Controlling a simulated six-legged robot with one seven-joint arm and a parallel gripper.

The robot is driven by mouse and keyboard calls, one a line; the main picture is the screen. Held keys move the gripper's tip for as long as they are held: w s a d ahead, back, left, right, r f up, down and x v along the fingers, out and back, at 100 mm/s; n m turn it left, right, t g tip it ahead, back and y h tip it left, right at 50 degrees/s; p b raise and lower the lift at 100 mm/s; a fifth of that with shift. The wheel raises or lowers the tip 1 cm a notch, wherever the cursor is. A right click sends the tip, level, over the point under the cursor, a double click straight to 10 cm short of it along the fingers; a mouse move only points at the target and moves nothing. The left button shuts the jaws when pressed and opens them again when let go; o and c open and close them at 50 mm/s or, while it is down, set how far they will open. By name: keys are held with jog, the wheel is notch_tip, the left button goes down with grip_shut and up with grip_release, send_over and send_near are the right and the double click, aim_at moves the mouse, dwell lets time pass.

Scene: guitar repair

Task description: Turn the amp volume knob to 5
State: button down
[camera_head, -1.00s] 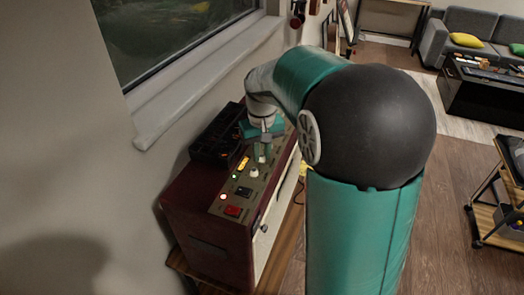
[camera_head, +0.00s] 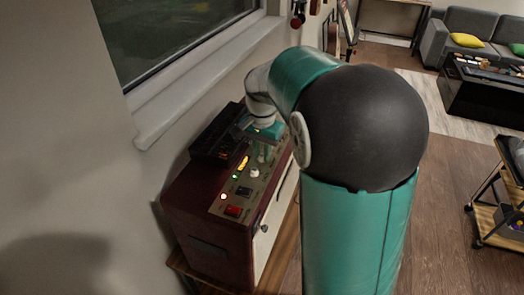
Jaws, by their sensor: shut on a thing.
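The amp (camera_head: 207,240) is a dark red box with a pale front, standing below the window. Its top panel (camera_head: 226,198) carries a red switch (camera_head: 233,211), a black switch (camera_head: 243,192), small lights and a white knob (camera_head: 254,173). My gripper (camera_head: 262,150) points down at the far part of this panel, just beyond the white knob. It is shut on a knob there, which is mostly hidden by the fingers. The knob's markings and setting are too small to read.
A black box-like thing (camera_head: 217,134) lies on the amp's top beside my gripper, toward the wall. The window sill (camera_head: 200,85) runs above it. Open wooden floor (camera_head: 455,190) and a wheeled cart (camera_head: 500,205) are at the right.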

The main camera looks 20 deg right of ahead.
aim_at(262, 156)
jog(key=shift+m, duration=0.6)
jog(key=c, duration=1.3)
grip_release()
notch_tip(262, 156, up, 14)
jog(key=shift+f, duration=0.1)
